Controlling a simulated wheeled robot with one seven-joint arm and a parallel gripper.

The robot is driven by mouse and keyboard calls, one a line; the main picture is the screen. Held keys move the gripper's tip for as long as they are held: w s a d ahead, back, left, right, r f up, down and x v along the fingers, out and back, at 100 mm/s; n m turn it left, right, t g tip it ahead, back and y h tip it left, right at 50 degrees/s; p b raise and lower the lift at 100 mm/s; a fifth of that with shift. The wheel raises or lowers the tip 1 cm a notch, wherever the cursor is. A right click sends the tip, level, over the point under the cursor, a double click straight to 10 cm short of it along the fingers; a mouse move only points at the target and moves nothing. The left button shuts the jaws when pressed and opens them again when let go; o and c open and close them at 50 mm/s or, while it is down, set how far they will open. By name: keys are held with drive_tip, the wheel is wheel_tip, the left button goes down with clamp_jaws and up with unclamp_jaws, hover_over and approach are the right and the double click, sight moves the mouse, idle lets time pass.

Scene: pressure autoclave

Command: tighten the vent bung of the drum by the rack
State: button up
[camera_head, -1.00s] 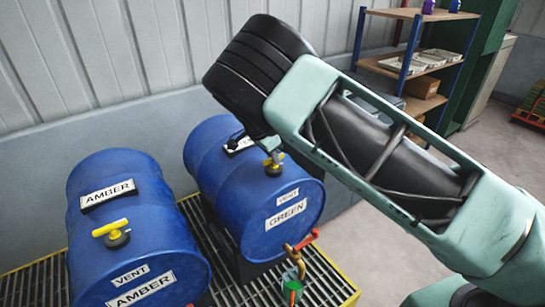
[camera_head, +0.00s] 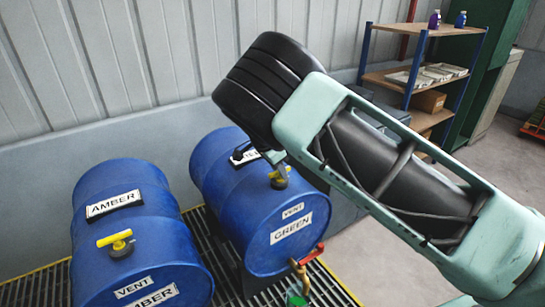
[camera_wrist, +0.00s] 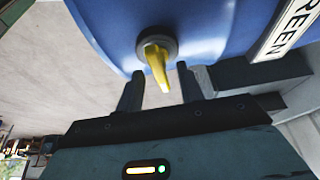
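The GREEN drum (camera_head: 255,205), blue and lying on its side, is the right-hand one, nearer the shelf rack. Its vent bung (camera_head: 279,178) is a yellow handle on a black collar on the drum's upper side. In the wrist view, the yellow bung (camera_wrist: 156,65) points down the picture between my fingertips' lines. My gripper (camera_wrist: 160,72) is open, one finger on each side of the handle, with gaps showing on both sides. In the head view, my wrist hides most of my gripper (camera_head: 274,158), which is right by the bung.
The AMBER drum (camera_head: 130,235) lies to the left with its own yellow vent bung (camera_head: 115,241). Both rest over a grated pallet (camera_head: 335,286). A red-handled tap (camera_head: 310,254) is at the GREEN drum's front. The shelf rack (camera_head: 412,75) stands behind, right.

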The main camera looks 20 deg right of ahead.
drive_tip(key=b+v, duration=0.4)
drive_tip(key=v, duration=1.3)
drive_tip(key=shift+b, duration=0.35)
drive_tip(key=s+f+n+y+b, duration=0.1)
drive_tip(key=s+f+n+y, duration=0.1)
drive_tip(key=s+n, duration=0.9)
drive_tip(key=s+f+n+g+y+b, duration=0.1)
drive_tip(key=s+f+n+y, duration=0.2)
drive_tip(key=s+n, duration=0.8)
drive_tip(key=s+f, duration=0.2)
drive_tip(key=s, duration=1.6)
drive_tip(key=shift+d+f, duration=0.2)
drive_tip(key=shift+d, duration=0.2)
